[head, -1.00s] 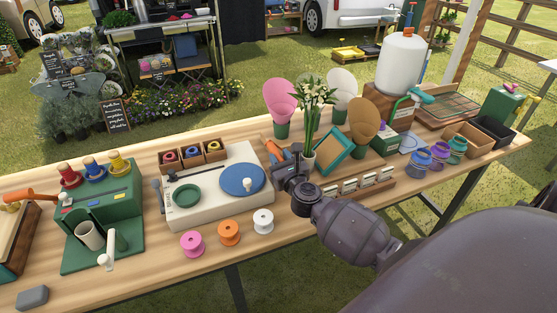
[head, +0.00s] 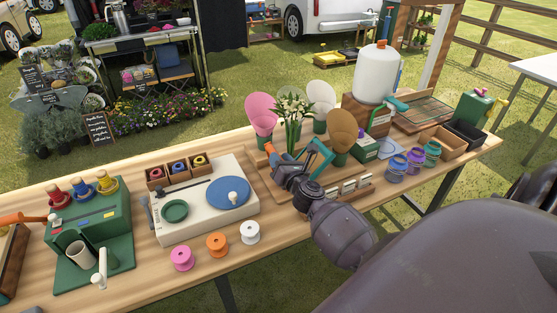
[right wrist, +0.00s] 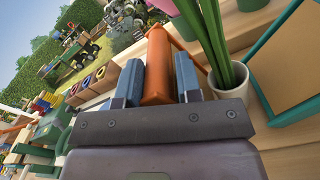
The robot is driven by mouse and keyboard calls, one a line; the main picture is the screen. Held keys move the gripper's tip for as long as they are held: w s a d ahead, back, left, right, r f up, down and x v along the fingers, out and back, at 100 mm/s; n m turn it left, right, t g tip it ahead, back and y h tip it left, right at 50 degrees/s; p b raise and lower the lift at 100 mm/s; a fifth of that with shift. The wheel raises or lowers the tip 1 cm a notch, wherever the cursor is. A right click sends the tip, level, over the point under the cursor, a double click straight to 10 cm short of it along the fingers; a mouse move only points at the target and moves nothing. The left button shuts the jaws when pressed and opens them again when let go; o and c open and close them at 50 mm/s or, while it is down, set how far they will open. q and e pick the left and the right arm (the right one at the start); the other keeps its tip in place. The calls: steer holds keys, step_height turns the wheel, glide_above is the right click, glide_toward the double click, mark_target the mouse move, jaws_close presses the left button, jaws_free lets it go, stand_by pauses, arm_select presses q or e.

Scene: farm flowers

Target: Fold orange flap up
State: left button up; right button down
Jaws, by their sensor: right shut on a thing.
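The orange flap (right wrist: 157,62) shows in the right wrist view as a long orange piece between the two blue-grey fingers of my right gripper (right wrist: 160,72). My right gripper is shut on it. In the head view, the orange end (head: 269,148) sticks out past the fingertips of my right gripper (head: 277,163), just left of the flower stems. The flap's lower part is hidden behind the gripper. My left gripper is not in view.
A pot of white flowers (head: 293,108) stands close beside the right gripper; its white pot (right wrist: 240,90) shows in the wrist view. A teal frame (head: 321,157) is right of it. A cream board with a blue disc (head: 228,191) lies left. Three spools, one orange (head: 217,245), stand in front.

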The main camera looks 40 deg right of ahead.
steer(key=shift+f, duration=0.15)
steer(key=c, duration=0.8)
jaws_free()
steer(key=v, duration=1.1)
steer(key=shift+a, duration=0.1)
steer(key=shift+w, duration=0.1)
